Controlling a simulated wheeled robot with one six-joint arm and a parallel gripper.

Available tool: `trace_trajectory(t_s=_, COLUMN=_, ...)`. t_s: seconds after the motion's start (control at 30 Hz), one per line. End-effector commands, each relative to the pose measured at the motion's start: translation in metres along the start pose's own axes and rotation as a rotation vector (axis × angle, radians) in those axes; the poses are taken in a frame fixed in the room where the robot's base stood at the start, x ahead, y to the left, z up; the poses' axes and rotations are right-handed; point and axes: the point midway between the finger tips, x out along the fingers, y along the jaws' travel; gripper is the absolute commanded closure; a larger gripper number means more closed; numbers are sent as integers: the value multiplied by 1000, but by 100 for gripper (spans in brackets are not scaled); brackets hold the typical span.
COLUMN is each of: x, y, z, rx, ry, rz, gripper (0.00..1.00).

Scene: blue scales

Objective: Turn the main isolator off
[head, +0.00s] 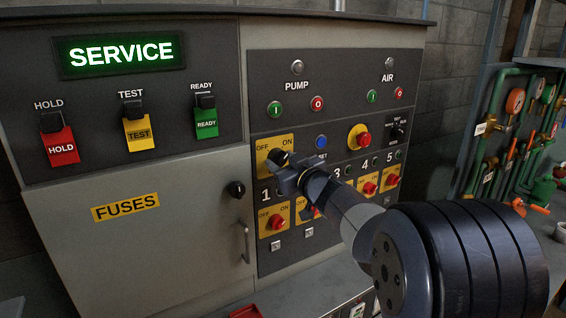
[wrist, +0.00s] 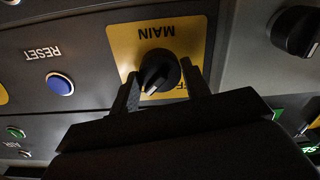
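The main isolator is a black rotary knob (head: 277,157) on a yellow plate (head: 262,160) marked OFF on its left and ON on its right. In the wrist view the plate (wrist: 196,38) appears upside down with the word MAIN, and the knob (wrist: 158,70) shows a pale pointer end aimed to the lower left, away from the partly hidden OFF lettering. My gripper (head: 284,166) is at the knob. In the wrist view its fingers (wrist: 163,84) stand one on each side of the knob, with gaps visible. The ON lettering is hidden in the wrist view.
A blue reset button (head: 321,142) and a red knob on yellow (head: 362,138) lie to the right. Smaller red switches (head: 276,222) sit below, partly behind my arm. A black knob (head: 236,189) is on the fuses door (head: 150,255) to the left.

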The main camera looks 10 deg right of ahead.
Motion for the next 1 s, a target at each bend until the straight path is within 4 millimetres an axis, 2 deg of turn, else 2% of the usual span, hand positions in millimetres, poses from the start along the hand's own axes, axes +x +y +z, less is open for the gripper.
trace_trajectory(t_s=0.03, x=0, y=0, z=0, rx=0, ry=0, rz=0, gripper=60)
trace_trajectory(t_s=0.3, x=0, y=0, z=0, rx=0, ry=0, rz=0, gripper=80)
trace_trajectory(t_s=0.67, x=0, y=0, z=0, rx=-73, ry=1, rz=0, gripper=80)
trace_trajectory(t_s=1.0, x=0, y=0, z=1, rx=-337, ry=2, rz=1, gripper=80)
